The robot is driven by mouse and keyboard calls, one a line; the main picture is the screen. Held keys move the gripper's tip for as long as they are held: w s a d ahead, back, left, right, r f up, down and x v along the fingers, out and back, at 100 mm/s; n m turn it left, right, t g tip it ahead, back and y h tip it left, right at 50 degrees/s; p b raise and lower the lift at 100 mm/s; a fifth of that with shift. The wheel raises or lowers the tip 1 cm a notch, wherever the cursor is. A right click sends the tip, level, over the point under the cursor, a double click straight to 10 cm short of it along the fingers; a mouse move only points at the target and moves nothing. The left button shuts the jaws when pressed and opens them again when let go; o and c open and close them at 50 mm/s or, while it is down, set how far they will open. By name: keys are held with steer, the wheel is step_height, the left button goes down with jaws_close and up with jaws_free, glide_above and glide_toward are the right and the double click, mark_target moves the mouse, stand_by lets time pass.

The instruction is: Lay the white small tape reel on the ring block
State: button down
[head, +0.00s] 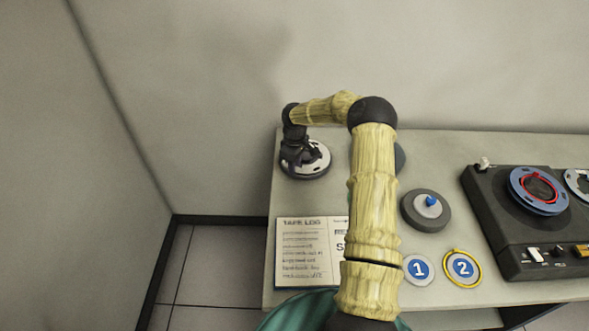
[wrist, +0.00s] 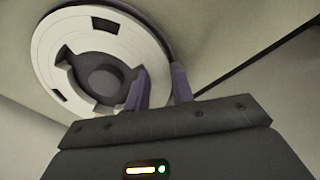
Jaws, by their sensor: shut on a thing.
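The white small tape reel (head: 319,157) is at the table's back left corner, partly covered by my gripper (head: 303,157). In the wrist view the reel (wrist: 72,42) shows a white face, dark slots and a dark round centre. My gripper (wrist: 160,88) is shut on the reel's near rim, with one finger over the face and the other outside the edge. A dark edge shows beneath the reel; I cannot tell whether it is the reel's underside or a block. I cannot identify the ring block for certain. A dark round block (head: 440,221) with a pale middle and blue peg stands right of my arm.
A dark tape machine (head: 487,222) with a blue reel (head: 523,200) stands at right. Discs marked 1 (head: 418,283) and 2 (head: 463,282) and an open tape log (head: 297,258) lie in front. A dark round thing (head: 401,158) is mostly hidden behind my arm.

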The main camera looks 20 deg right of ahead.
steer(key=shift+r+p, duration=2.1)
steer(key=shift+r, duration=0.95)
steer(key=shift+f, duration=0.1)
